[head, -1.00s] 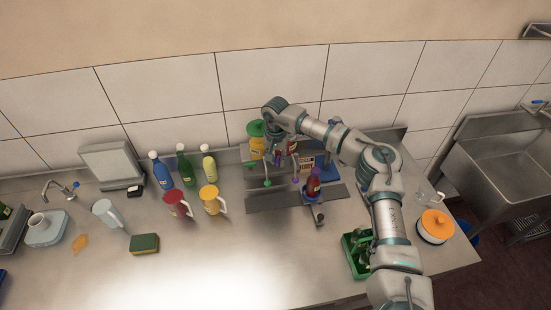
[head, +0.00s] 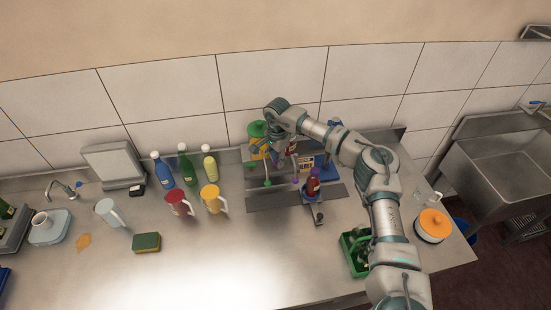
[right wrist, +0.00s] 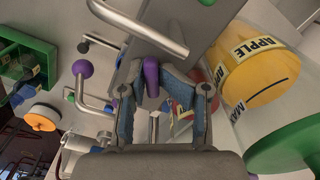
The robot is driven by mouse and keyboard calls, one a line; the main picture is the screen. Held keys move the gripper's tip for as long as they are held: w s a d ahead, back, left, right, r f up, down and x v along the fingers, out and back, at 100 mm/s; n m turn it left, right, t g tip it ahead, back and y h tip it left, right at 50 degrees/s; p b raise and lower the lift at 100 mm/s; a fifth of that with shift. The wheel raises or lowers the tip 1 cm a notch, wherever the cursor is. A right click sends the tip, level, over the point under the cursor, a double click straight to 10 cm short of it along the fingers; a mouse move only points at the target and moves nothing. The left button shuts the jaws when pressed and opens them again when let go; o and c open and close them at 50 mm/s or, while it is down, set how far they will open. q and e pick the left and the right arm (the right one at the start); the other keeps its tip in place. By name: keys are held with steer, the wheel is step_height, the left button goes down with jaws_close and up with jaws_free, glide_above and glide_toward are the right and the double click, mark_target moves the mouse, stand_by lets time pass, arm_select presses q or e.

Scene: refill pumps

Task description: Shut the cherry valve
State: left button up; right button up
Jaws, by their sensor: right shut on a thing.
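In the right wrist view, a purple valve handle (right wrist: 151,77) sits between the blue-padded fingers of my right gripper (right wrist: 153,92), which is shut on it. I take it for the cherry valve; its angle is hard to read. A bent metal spout with a purple ball (right wrist: 83,68) at its end shows to the left. In the head view, the purple ball (head: 295,182) hangs near a red bottle (head: 313,186) on the pump stand. My right gripper (head: 281,153) is at the pumps there, its fingers partly hidden by the arm. My left gripper is not in view.
A yellow apple tank (right wrist: 258,65) is close to the right fingers; its green lid (right wrist: 285,150) is nearby. A spout with a green ball (head: 267,183) is left of the purple one. Bottles (head: 187,165) and mugs (head: 212,198) stand to the left.

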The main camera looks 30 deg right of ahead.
steer(key=shift+s+d+f, duration=0.2)
steer(key=shift+d+f, duration=0.1)
steer(key=shift+d, duration=0.05)
steer(key=m, duration=0.3)
steer(key=shift+d+p, duration=0.15)
steer(key=shift+p, duration=0.25)
steer(key=shift+d+m, duration=0.1)
steer(key=shift+m, duration=1.5)
steer(key=o, duration=1.1)
steer(key=shift+r, duration=0.1)
steer(key=shift+d, duration=0.1)
